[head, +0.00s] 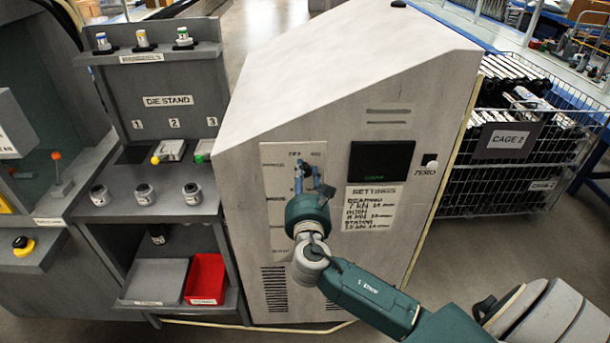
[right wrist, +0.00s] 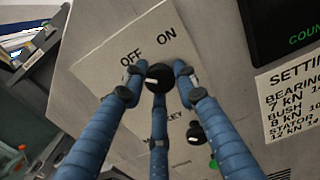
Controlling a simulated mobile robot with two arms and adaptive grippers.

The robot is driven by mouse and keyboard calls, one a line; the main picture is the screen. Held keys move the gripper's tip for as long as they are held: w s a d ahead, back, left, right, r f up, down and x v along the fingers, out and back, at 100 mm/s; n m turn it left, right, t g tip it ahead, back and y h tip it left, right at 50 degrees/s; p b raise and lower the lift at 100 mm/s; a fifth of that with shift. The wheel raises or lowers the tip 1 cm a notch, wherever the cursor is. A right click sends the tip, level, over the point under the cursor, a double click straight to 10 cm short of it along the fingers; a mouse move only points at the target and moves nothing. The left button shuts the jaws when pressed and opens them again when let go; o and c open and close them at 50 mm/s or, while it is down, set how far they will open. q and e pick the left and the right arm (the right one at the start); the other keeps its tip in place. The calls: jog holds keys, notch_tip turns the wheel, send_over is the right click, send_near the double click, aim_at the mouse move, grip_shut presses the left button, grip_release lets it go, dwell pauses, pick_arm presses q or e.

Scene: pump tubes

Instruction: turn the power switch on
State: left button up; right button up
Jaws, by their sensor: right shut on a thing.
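The power switch is a round black knob (right wrist: 160,77) on a pale panel (right wrist: 105,62) with the labels OFF and ON above it. A white mark on the knob lies on its left side in the right wrist view, nearer OFF than ON. My right gripper (head: 312,178) is at this panel, which shows in the head view (head: 276,215) on the sloped grey cabinet. Its blue fingers (right wrist: 158,85) are closed around the knob. In the head view the fingers hide the knob. My left gripper is not in view.
A second black knob (right wrist: 195,131) sits below, close to the right finger. A dark screen (head: 381,161) and a settings label (head: 372,208) are to the right. The die stand (head: 170,100) is at left, with a red bin (head: 206,279) below. A wire cage (head: 505,180) stands at right.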

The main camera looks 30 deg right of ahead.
jog(key=shift+f+m, duration=0.3)
jog(key=shift+m, duration=0.2)
jog(key=m+b, duration=0.1)
jog(key=m, duration=0.1)
jog(key=shift+a+f+m, duration=0.1)
jog(key=shift+m, duration=0.3)
jog(key=shift+m+b, duration=2.6)
jog(key=shift+m, duration=4.3)
jog(key=o, duration=1)
jog(key=shift+a, duration=0.1)
jog(key=shift+o, duration=0.7)
jog(key=shift+w+r, duration=0.1)
jog(key=shift+r, duration=0.2)
